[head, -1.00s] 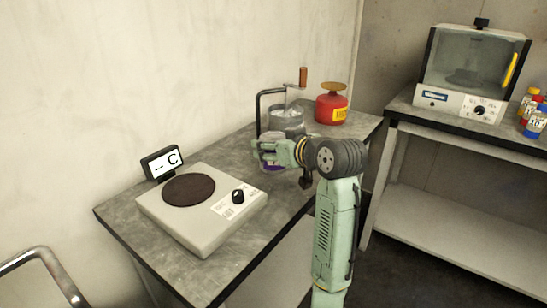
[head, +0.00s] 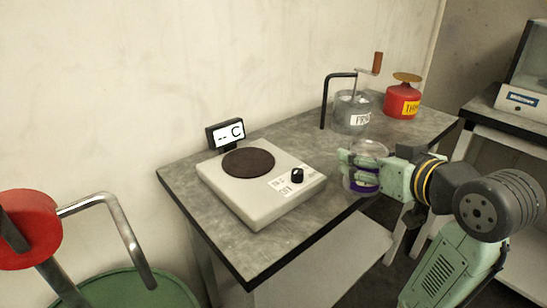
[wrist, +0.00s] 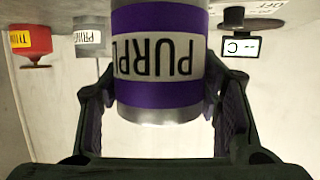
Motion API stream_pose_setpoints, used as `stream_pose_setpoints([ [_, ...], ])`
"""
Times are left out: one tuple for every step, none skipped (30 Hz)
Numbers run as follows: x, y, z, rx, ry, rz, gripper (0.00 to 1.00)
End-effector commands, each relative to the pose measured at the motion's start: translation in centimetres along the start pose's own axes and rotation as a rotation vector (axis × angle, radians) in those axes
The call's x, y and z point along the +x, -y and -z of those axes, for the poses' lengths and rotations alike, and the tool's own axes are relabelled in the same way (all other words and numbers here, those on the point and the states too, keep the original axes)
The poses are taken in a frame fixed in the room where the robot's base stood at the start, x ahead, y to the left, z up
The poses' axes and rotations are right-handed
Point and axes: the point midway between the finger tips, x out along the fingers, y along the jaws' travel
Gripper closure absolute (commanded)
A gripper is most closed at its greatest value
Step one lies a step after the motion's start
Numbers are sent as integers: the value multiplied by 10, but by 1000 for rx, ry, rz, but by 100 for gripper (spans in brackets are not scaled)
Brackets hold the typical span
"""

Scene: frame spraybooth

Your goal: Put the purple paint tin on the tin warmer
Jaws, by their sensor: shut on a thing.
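The purple paint tin (head: 366,171) is a clear or silvery tin with a purple band. My gripper (head: 364,174) is shut on it at the bench's front edge, to the right of the tin warmer. In the wrist view the tin (wrist: 157,95) fills the middle between both fingers (wrist: 157,100), its label reading upside down. The tin warmer (head: 236,200) is a pale grey box on the bench. Its round dark plate (head: 248,162) is bare, and a black knob (head: 297,175) sits at its right. A small display (head: 226,133) behind it shows "-- C".
A primer tin (head: 350,118) under a crank stirrer (head: 376,64) and a red thinner can (head: 402,104) stand at the bench's back right. A red round object (head: 28,229) and metal rail (head: 119,229) are at left, above a green drum (head: 135,290).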

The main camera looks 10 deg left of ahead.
Motion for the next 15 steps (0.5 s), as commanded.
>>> stream_pose_setpoints([
  [4,16,7,-17,-7,23,85],
  [6,26,11,-23,-10,40,85],
  [10,41,17,-32,-13,63,85],
  [12,54,21,-40,-16,82,85],
  [14,67,26,-49,-18,104,85],
  [16,86,31,-58,-20,132,85],
  [17,99,34,-65,-21,152,85],
  [18,113,37,-73,-21,174,85],
  [19,131,40,-81,-20,200,85],
  [20,144,42,-87,-19,220,85],
  [19,156,43,-93,-17,238,85],
  [19,171,44,-100,-15,260,85],
  [19,181,45,-104,-12,275,85],
  [18,190,45,-109,-9,289,85],
  [18,201,45,-115,-6,305,85],
])
